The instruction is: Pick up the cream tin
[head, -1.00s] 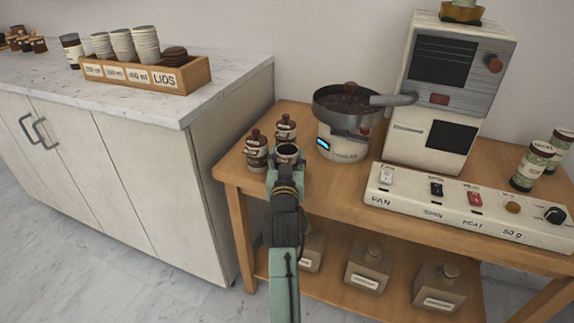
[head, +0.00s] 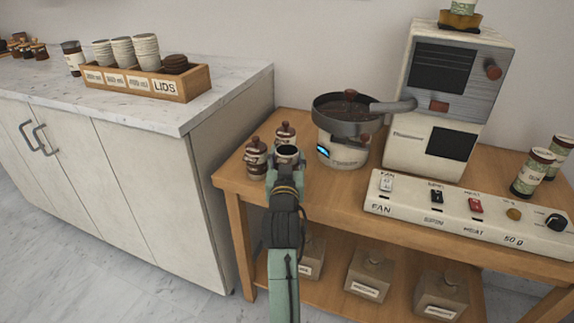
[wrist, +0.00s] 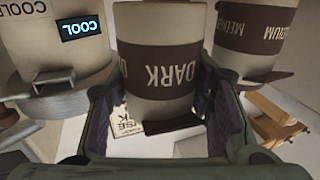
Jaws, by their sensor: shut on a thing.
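In the wrist view the cream tin (wrist: 160,70) has a brown band reading DARK upside down. The fingers are shut on it, one on each side. Its lower part is partly hidden by the gripper. I cannot tell whether its base touches the cart.
A cooler (head: 343,148) with a pan is to the right, by the roaster (head: 435,140). The switch panel (head: 465,212) lies along the front right. A MEDIUM tin (wrist: 258,40) is close by in the wrist view.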

